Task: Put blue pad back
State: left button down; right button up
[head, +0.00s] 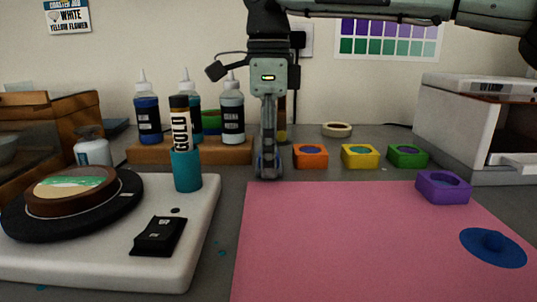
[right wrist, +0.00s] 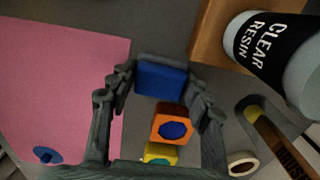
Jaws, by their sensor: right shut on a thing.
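My right gripper (head: 268,168) points straight down just left of the orange pad, behind the pink mat's far edge. In the right wrist view the right gripper (right wrist: 158,88) is shut on the blue pad (right wrist: 162,80), with a finger on each side. In the head view the fingers mostly hide the blue pad. The orange pad (head: 310,156), yellow pad (head: 360,156) and green pad (head: 407,156) stand in a row to the right. The purple pad (head: 443,187) sits nearer, at the mat's far right edge. My left gripper is out of view. I cannot tell whether the blue pad touches the table.
The pink mat (head: 340,240) fills the front, with a blue knobbed disc (head: 493,247) on its right. Several bottles stand on a wooden rack (head: 150,153) to the left. A white slab (head: 80,262) carries a black turntable and a teal cup (head: 186,170). A tape ring (head: 337,129) lies behind.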

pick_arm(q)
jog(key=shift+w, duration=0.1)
pick_arm(e)
jog(key=shift+f, duration=0.1)
jog(key=o, duration=1.2)
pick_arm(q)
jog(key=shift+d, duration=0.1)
pick_arm(e)
notch_tip(320, 180, up, 10)
jog(key=shift+f+p, duration=0.1)
jog(key=shift+p, duration=0.7)
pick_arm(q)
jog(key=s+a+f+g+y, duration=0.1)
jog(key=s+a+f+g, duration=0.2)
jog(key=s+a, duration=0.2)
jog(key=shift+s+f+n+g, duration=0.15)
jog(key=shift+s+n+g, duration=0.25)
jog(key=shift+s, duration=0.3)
pick_arm(e)
notch_tip(320, 180, up, 2)
jog(key=shift+r, duration=0.25)
